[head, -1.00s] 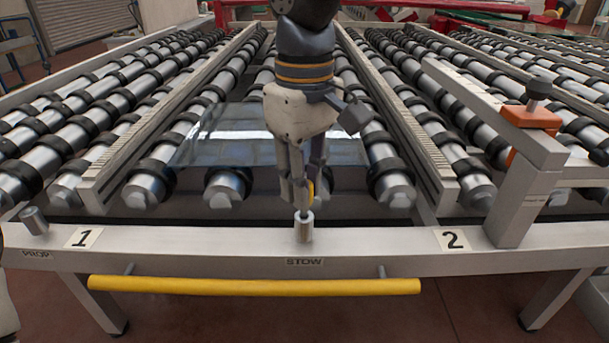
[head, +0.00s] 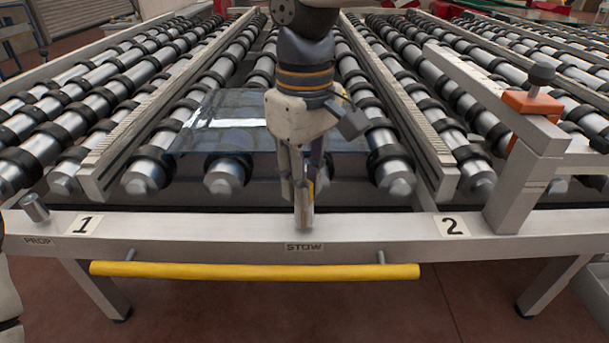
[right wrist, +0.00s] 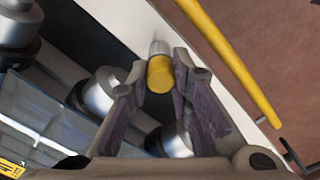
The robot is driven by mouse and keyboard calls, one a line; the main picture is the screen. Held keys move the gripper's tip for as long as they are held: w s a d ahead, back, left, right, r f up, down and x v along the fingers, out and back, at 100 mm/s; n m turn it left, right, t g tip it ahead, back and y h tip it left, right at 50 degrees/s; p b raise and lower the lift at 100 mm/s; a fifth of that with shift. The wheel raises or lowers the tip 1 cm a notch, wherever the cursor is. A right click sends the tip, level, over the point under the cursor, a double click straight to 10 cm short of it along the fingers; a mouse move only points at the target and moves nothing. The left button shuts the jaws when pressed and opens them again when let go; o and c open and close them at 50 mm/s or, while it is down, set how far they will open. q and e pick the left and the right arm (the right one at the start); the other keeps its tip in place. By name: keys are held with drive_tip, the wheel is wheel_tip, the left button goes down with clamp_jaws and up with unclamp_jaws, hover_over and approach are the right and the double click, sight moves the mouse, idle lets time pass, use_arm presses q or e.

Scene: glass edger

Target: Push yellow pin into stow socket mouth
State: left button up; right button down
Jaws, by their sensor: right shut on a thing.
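The yellow pin (right wrist: 159,76) shows its rounded end between the fingertips of my right gripper (right wrist: 160,80) in the right wrist view. In the head view only a sliver of the pin (head: 311,188) shows. My right gripper (head: 303,190) is shut on the pin and points down above the front rail. The grey stow socket (right wrist: 159,48) lies just beyond the pin and in line with it. In the head view the socket (head: 304,217) stands above the STOW label, its top hidden by the fingers. How deep the pin sits cannot be told. My left gripper is out of view.
A yellow bar (head: 250,271) runs along the front of the rail (head: 380,227). A glass sheet (head: 215,125) lies on the rollers behind my right gripper. A bracket with an orange clamp (head: 533,102) stands at right, and a PROP post (head: 34,207) at left.

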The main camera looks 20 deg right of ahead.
drive_tip(key=c, duration=1.4)
unclamp_jaws()
drive_tip(key=shift+f, duration=0.1)
drive_tip(key=shift+o, duration=0.2)
wheel_tip(320, 180, up, 12)
